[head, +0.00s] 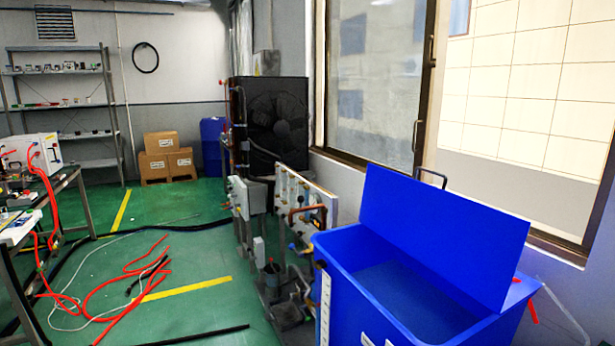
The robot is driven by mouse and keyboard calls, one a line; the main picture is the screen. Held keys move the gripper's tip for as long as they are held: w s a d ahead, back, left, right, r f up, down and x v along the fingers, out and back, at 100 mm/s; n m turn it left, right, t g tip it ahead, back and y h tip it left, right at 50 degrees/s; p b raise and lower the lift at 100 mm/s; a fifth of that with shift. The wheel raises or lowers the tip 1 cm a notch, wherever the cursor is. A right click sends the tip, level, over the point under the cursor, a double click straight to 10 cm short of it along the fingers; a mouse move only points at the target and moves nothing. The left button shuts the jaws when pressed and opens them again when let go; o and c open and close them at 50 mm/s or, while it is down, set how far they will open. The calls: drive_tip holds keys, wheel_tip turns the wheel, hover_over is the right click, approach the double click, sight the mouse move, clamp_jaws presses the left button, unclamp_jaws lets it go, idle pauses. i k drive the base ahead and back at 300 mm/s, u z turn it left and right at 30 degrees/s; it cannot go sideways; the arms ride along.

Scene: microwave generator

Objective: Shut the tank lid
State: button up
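A blue tank (345,270) stands at the lower right, below the window. Its flat blue lid (440,235) is raised and stands tilted up over the opening. The inside of the tank shows in front of the lid and looks empty where visible. The lower part of the tank is cut off by the picture's bottom edge. My gripper is not in view.
A panel with fittings and pipes (300,200) stands just left of the tank. Red hoses and cables (130,285) lie on the green floor at left, beside a workbench (75,180). Cardboard boxes (165,158) and shelves (65,95) are at the back.

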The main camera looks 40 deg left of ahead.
sight(478, 247)
drive_tip(key=u, duration=0.95)
drive_tip(key=k, duration=0.3)
drive_tip(key=u, duration=1)
drive_tip(key=i, duration=1.45)
drive_tip(key=z, duration=0.45)
